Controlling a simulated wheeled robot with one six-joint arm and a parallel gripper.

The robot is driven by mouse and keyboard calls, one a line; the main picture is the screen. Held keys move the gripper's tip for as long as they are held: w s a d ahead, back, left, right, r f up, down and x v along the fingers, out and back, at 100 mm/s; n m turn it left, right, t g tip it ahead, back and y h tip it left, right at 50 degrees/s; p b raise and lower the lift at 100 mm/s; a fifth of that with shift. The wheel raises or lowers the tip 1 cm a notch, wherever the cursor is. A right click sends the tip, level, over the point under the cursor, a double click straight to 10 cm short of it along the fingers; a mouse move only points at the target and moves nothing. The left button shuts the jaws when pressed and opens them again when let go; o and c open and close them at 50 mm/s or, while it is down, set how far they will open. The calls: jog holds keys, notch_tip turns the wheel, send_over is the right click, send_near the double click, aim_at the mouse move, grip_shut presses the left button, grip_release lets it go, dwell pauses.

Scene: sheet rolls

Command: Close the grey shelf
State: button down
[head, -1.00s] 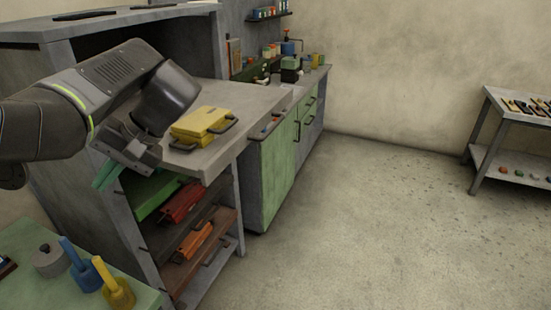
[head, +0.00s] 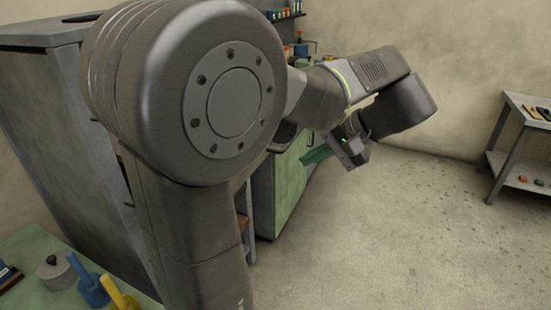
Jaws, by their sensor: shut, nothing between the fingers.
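The grey cabinet (head: 62,130) stands at the left, mostly behind my arm. My arm covers its open front, so the pulled-out grey shelf cannot be made out and I cannot tell how far out it is. A small piece of a lower brown shelf (head: 244,222) shows beside my arm.
A green counter (head: 288,195) runs along the wall behind my gripper. A green table (head: 40,292) with blue and yellow tools and a grey weight (head: 57,273) is at the lower left. A side table (head: 520,150) stands far right. The floor between is clear.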

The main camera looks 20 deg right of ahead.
jog(key=w+a+f+p, duration=0.1)
jog(key=w+a+f, duration=0.4)
jog(key=w, duration=0.3)
jog(key=shift+a+f+p, duration=0.3)
jog(key=shift+a, duration=0.6)
jog(key=shift+s, duration=0.1)
